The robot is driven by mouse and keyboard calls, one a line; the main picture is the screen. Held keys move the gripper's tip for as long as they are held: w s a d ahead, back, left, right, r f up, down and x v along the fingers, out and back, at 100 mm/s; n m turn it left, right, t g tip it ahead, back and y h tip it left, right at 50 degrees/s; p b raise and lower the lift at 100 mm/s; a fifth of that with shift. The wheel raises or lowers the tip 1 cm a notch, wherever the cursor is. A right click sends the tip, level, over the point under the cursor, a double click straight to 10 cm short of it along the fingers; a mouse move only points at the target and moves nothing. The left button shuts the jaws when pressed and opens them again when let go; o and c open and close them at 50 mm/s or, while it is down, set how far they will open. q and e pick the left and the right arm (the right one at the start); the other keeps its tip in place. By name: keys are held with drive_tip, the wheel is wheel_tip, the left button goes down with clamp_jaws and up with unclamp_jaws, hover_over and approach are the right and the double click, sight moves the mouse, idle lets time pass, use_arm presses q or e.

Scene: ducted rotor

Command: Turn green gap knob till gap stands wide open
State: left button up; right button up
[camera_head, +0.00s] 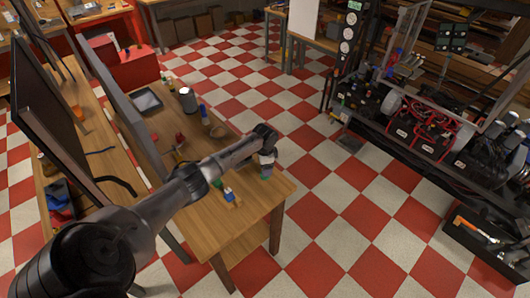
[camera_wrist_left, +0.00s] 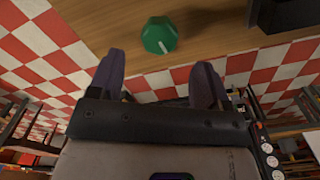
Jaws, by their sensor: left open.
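The green knob (camera_wrist_left: 159,36) shows in the left wrist view, round with flat facets and a white pointer line toward its lower right edge. It stands on a brown wooden surface. In the head view a small patch of green (camera_head: 266,177), probably this knob, shows under the end of my left arm, near the table's right end. My left gripper (camera_wrist_left: 158,72) is open, its two dark fingers apart and empty. The knob lies beyond the fingertips, roughly centred between them, apart from both. No gap or scale can be made out. My right gripper is in neither view.
The wooden table (camera_head: 262,201) carries a small blue and yellow item (camera_head: 229,195) left of my gripper. A grey canister (camera_head: 188,100) and small bottles stand farther back.

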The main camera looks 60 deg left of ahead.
use_arm(q)
wheel_tip(320, 180, up, 8)
drive_tip(key=shift+r, duration=0.2)
idle(0.7)
